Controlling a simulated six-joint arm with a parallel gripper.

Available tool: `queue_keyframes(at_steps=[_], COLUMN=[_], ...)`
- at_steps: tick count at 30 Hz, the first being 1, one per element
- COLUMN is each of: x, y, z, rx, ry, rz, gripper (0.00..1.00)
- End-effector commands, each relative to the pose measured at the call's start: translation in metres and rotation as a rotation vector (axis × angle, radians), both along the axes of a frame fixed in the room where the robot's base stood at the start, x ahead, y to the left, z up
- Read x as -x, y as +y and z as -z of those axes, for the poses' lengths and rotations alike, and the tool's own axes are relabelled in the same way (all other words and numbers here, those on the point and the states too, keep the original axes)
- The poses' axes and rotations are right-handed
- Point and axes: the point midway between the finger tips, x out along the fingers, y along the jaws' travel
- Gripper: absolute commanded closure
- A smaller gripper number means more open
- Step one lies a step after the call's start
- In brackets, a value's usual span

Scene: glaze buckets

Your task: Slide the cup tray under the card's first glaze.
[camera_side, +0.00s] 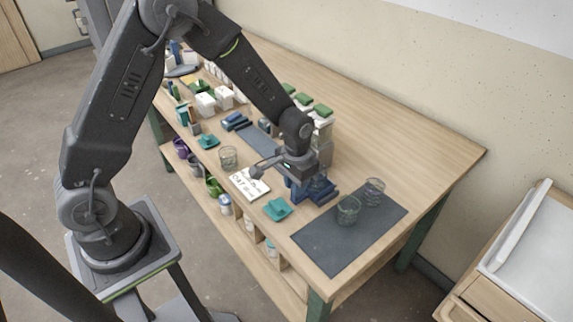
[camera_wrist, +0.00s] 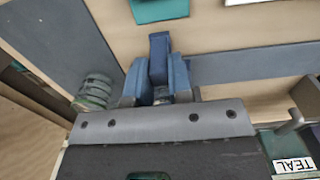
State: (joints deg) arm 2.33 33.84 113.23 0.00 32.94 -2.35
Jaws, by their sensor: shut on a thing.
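My gripper (camera_side: 308,190) is low over the right part of the bench, beside the dark mat. In the wrist view, its blue fingers (camera_wrist: 157,88) are shut on a dark blue block-like part (camera_wrist: 159,58). I cannot tell whether this part belongs to the cup tray; its lower end is hidden by the gripper. A white card (camera_side: 249,184) with dark lettering lies left of my gripper; its lines are too small to read surely. Green-lidded white containers (camera_side: 321,112) stand behind my gripper, their fronts partly hidden by my arm.
Two clear glasses, one nearer (camera_side: 348,210) and one farther (camera_side: 374,191), stand on the dark mat (camera_side: 325,245). A teal object (camera_side: 277,209) lies near the front edge. Another glass (camera_side: 228,157) stands left of the card.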

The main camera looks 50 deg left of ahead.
Motion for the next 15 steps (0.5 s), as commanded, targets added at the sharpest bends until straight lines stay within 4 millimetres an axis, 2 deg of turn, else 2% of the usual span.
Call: queue_keyframes(at_steps=[15], x=[-0.001], y=[0.032], z=[-0.001], rx=[0.000], ry=[-0.002], rz=[-0.002], gripper=[1.00])
